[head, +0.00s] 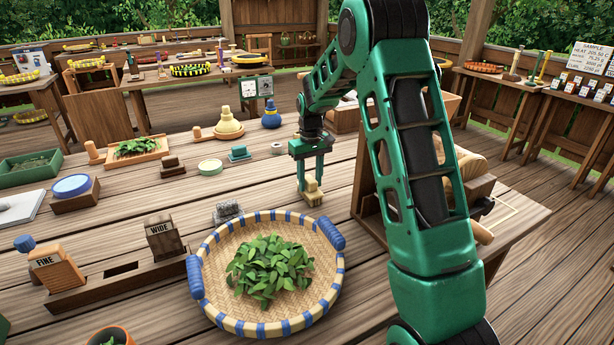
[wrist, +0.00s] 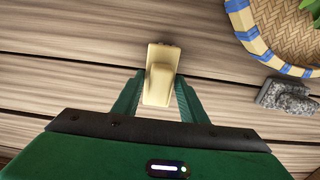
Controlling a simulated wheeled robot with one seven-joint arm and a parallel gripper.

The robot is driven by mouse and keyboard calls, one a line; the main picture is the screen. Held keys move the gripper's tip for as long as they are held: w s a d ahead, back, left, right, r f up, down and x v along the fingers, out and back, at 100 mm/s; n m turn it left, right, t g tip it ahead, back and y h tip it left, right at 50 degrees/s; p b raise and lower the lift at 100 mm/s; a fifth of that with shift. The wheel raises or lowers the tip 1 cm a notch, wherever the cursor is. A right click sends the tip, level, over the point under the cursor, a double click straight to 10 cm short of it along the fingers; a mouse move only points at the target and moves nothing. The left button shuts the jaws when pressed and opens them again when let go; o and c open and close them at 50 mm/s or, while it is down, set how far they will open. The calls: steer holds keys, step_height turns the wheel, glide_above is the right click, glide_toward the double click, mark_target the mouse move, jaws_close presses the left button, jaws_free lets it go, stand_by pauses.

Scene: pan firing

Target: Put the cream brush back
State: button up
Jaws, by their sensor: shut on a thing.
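The cream brush (head: 313,196) is held upright between the fingers of my gripper (head: 311,178), beyond the basket's far edge in the head view. In the wrist view the brush (wrist: 160,60) sits between the two green fingers of my gripper (wrist: 158,92). I cannot tell whether its bottom touches the table. A long wooden rack (head: 85,299) at the front left holds a brush labelled FINE (head: 57,272) and one labelled WIDE (head: 164,240). Between them is an empty dark slot (head: 121,268).
A woven basket (head: 215,272) of green leaves stands between my gripper and the rack; its rim shows in the wrist view (wrist: 258,42). A grey stone-like block (head: 228,211) sits by its far left rim. Bare planks (head: 262,190) lie left of my gripper. A wooden stand is to the right.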

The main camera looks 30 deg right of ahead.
steer(key=shift+f, duration=0.15)
steer(key=o, duration=0.9)
